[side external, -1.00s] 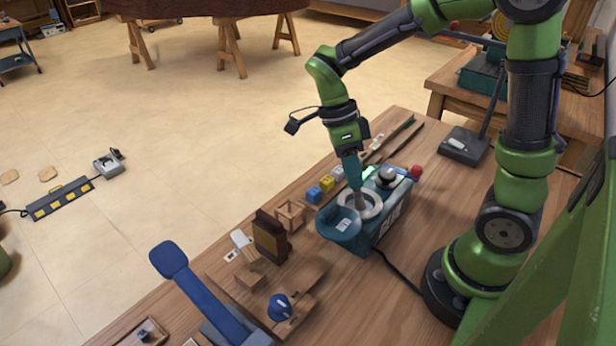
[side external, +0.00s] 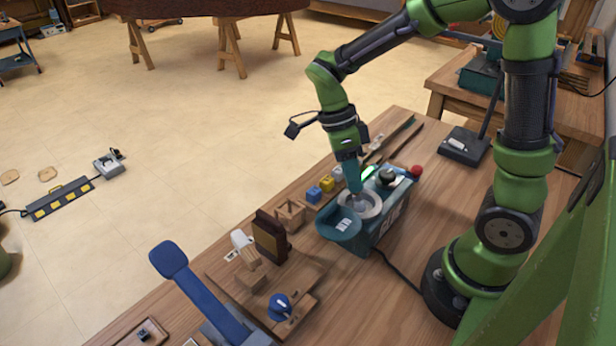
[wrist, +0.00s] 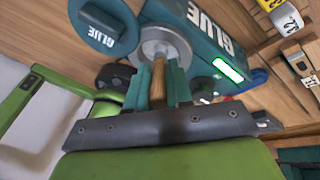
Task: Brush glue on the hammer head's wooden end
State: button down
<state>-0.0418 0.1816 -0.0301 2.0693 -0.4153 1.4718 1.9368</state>
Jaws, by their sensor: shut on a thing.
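My gripper (side external: 354,184) is shut on a brush with a wooden handle; in the wrist view the handle (wrist: 158,82) stands between the teal fingers (wrist: 158,70). The brush points down at the round metal-rimmed opening of the teal glue pot (side external: 374,207); its bristles are hidden. The pot and its grey rim (wrist: 178,38) show in the wrist view. A white piece with a wooden end, which looks like the hammer head (side external: 241,240), lies at the left of the bench, beside a dark brown block (side external: 268,238).
A teal round GLUE lid (side external: 338,224) is at the pot's front left. Small yellow and blue blocks (side external: 320,189) and an open wooden box (side external: 290,214) stand left of the pot. A blue-knobbed wooden fixture (side external: 280,307) and a blue lever (side external: 205,295) are nearer the front. A cable crosses the bench right of the pot.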

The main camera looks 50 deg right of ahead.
jog(key=shift+r, duration=3.5)
jog(key=shift+w+d+f+n, duration=0.1)
jog(key=shift+w+n, duration=0.1)
jog(key=shift+n, duration=0.5)
jog(key=w+d+n+t+h, duration=0.1)
jog(key=w+n+t+h, duration=0.45)
jog(key=n, duration=1.95)
jog(key=s+a+r+y, duration=0.1)
jog(key=a+r+y, duration=0.3)
jog(key=a, duration=0.7)
jog(key=s+a+r+y, duration=0.2)
jog(key=a+r+y, duration=0.2)
jog(key=a, duration=0.7)
jog(key=shift+s+r+y, duration=0.15)
jog(key=shift+r+y, duration=0.05)
jog(key=shift+y, duration=0.25)
